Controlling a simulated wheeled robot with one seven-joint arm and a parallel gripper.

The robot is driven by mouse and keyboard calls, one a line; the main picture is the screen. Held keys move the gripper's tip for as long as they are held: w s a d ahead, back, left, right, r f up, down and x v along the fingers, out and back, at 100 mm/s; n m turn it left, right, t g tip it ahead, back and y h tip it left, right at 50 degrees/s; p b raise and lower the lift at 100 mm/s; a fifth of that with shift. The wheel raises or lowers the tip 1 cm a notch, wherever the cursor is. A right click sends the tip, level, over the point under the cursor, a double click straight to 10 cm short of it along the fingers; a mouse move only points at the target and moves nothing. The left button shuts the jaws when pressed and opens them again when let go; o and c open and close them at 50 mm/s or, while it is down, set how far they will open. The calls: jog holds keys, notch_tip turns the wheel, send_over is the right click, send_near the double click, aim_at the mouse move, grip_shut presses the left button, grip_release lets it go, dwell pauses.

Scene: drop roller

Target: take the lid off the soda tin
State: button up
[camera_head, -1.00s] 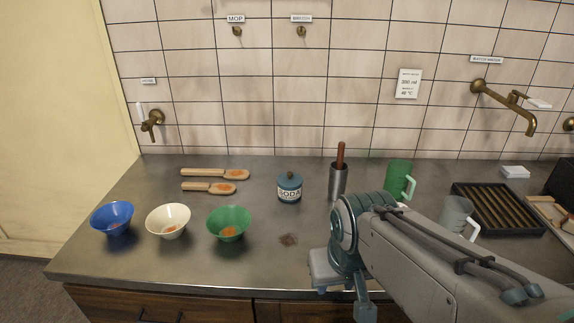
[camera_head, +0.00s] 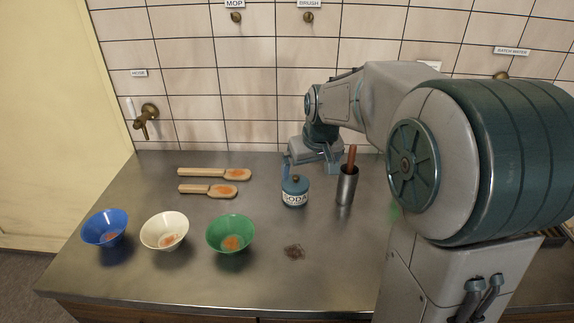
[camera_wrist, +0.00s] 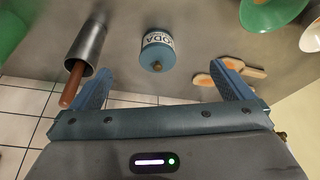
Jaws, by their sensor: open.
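The soda tin (camera_head: 295,196) is a small blue tin with a white SODA label, standing upright on the steel counter. Its blue lid (camera_head: 295,183) with a dark round knob is on top of it. In the head view my gripper (camera_head: 305,160) is just behind and above the tin, partly overlapped in the picture.
A metal cup (camera_head: 347,188) with a wooden-handled tool stands close to the right of the tin. Two wooden scoops (camera_head: 236,174) lie to the left. Blue (camera_head: 104,228), cream (camera_head: 164,231) and green (camera_head: 231,234) bowls stand in front left. A dark stain (camera_head: 294,251) marks the counter.

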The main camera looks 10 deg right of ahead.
jog(key=w, duration=0.7)
jog(key=p, duration=0.2)
send_over(297, 178)
jog(key=s, duration=0.2)
jog(key=f, duration=0.8)
jog(key=shift+d+f, duration=0.3)
jog(key=shift+d, duration=0.05)
jog(key=shift+t, duration=0.3)
jog(key=shift+a+p+x, duration=0.15)
jog(key=shift+p+x, duration=0.2)
jog(key=shift+x, duration=1.05)
jog(key=shift+a+p+x, duration=0.15)
jog(key=shift+p+x, duration=0.2)
jog(key=shift+x, duration=1)
jog(key=c, duration=1)
